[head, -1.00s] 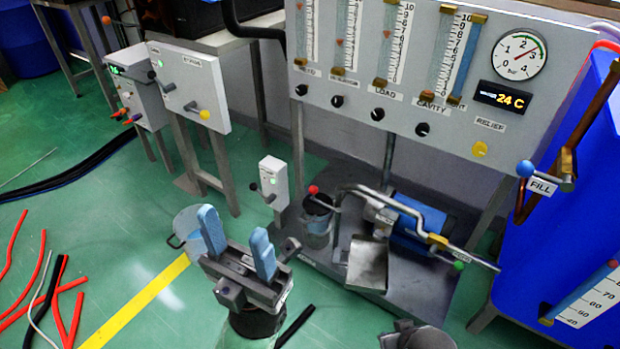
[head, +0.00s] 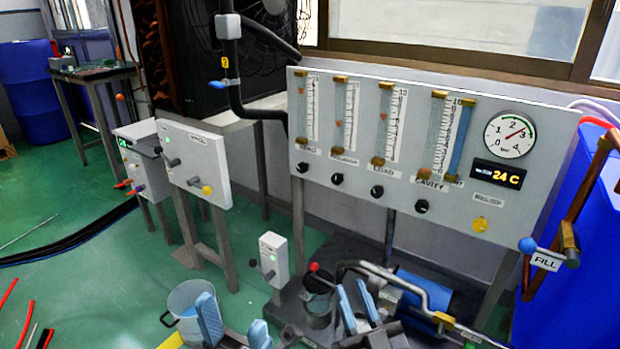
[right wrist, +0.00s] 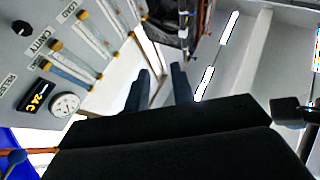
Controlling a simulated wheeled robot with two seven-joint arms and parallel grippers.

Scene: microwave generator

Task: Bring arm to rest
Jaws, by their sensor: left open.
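My left gripper (head: 234,322) is at the bottom of the head view, its two blue fingers pointing up and apart with nothing between them. My right gripper (head: 357,300) is to its right at the bottom edge, in front of the pump base, fingers also up. In the right wrist view its two dark fingers (right wrist: 159,88) stand apart, with only background between them. The lower parts of both arms are cut off by the picture edge.
The flowmeter panel (head: 395,150) stands behind, with the blue tank (head: 570,240) at right. A grey bucket (head: 190,312) is beside my left gripper. A small lever box (head: 273,258) and the blue pump motor (head: 425,290) stand behind the grippers.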

